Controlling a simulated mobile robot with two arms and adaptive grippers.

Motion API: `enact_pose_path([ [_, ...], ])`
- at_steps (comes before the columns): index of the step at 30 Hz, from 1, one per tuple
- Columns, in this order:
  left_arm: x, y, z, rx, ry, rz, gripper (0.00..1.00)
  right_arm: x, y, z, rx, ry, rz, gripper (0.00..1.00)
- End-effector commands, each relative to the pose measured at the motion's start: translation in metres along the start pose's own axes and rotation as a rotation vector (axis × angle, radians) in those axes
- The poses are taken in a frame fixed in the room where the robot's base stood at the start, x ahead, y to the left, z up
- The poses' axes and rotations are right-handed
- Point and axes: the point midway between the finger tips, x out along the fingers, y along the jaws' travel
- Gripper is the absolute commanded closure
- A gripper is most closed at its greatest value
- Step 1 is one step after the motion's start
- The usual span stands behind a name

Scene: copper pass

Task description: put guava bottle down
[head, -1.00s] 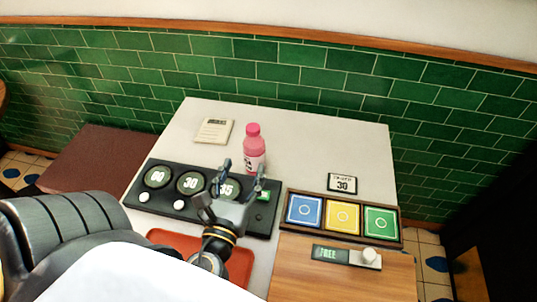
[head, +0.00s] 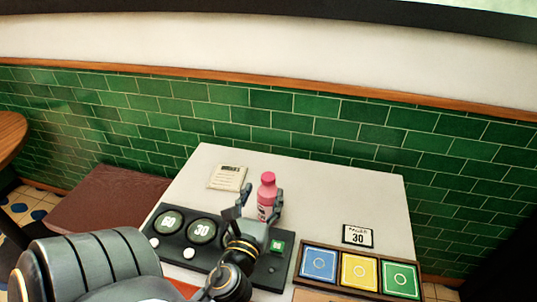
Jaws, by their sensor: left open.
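The guava bottle (head: 267,191) is pink with a pink cap and stands upright on the white table (head: 310,189), behind the black panel. My left gripper (head: 261,200) is open, its fingers pointing away from me toward the bottle. In the picture the bottle's lower part lies between the two fingers, closer to the right one. The gripper hides the bottle's base, and I cannot tell whether a finger touches it. My right gripper is not in view.
The black panel (head: 179,256) with round dials lies in front of the bottle. A notepad (head: 228,177) lies behind left. A small sign reading 30 (head: 357,236) and a tray of blue, yellow and green tiles (head: 296,276) are right. Table right of the bottle is clear.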

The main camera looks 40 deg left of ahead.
Motion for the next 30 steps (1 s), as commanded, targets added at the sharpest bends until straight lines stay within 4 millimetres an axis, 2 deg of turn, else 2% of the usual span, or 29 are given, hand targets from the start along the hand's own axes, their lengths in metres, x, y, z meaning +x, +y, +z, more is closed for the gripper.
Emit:
enact_pose_path([
  [4, 0.012, 0.000, 0.004, 0.002, -0.003, -0.001, 0.41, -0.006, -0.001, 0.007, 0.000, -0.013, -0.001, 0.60],
  [8, 0.032, -0.001, 0.009, 0.001, -0.004, -0.001, 0.41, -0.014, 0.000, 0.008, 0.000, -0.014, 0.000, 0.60],
  [12, 0.049, -0.001, 0.007, 0.000, -0.002, -0.001, 0.41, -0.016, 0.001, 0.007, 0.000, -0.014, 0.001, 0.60],
  [21, 0.053, -0.001, 0.005, 0.000, 0.000, -0.001, 0.41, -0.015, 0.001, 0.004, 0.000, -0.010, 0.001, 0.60],
  [30, 0.053, -0.001, 0.005, 0.000, 0.000, -0.001, 1.00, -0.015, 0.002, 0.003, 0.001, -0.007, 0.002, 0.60],
])
